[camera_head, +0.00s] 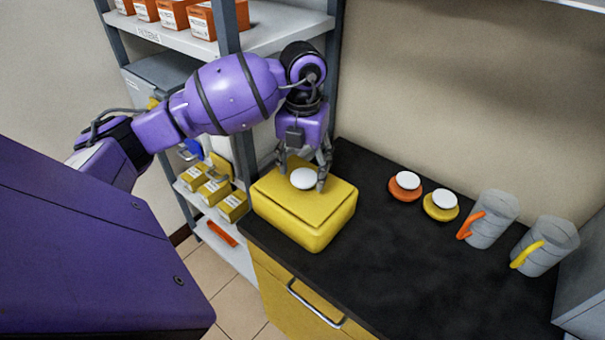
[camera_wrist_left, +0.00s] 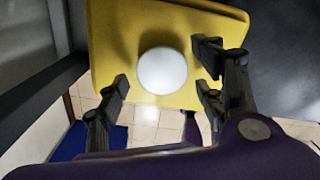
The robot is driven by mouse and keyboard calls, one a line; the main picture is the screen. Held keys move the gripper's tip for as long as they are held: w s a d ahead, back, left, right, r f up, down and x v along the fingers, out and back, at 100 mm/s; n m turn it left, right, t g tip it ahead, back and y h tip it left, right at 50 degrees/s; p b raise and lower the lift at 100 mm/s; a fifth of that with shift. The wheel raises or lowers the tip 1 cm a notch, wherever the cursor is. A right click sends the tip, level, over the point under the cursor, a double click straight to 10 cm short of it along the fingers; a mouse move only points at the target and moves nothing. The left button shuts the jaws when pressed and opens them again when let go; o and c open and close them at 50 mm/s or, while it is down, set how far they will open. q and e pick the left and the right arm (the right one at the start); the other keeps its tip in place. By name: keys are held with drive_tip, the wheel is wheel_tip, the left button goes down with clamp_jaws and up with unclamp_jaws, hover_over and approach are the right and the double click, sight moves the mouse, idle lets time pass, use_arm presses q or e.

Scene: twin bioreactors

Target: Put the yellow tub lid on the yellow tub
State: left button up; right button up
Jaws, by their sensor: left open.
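The yellow tub (camera_head: 300,233) stands on the left end of the black worktop. The yellow tub lid (camera_head: 330,192), a flat plate with a round white knob (camera_head: 303,179), lies on top of the tub. It looks roughly level; I cannot tell whether it is fully seated. My left gripper (camera_head: 302,170) is directly above the lid, open, with its fingers on either side of the knob. In the left wrist view the lid (camera_wrist_left: 115,40) fills the upper middle, and the knob (camera_wrist_left: 162,71) sits between the open fingers with gaps on both sides. My right gripper is not in view.
Two small lids with white knobs, orange (camera_head: 405,190) and yellow (camera_head: 440,207), lie right of the tub. Two clear jugs (camera_head: 492,222) (camera_head: 548,247) stand farther right. A shelf rack (camera_head: 228,110) with boxes is close on the left. The worktop's front right is clear.

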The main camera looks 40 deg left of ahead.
sight(303, 177)
use_arm(q)
wheel_tip(303, 177, up, 10)
idle(0.3)
idle(0.5)
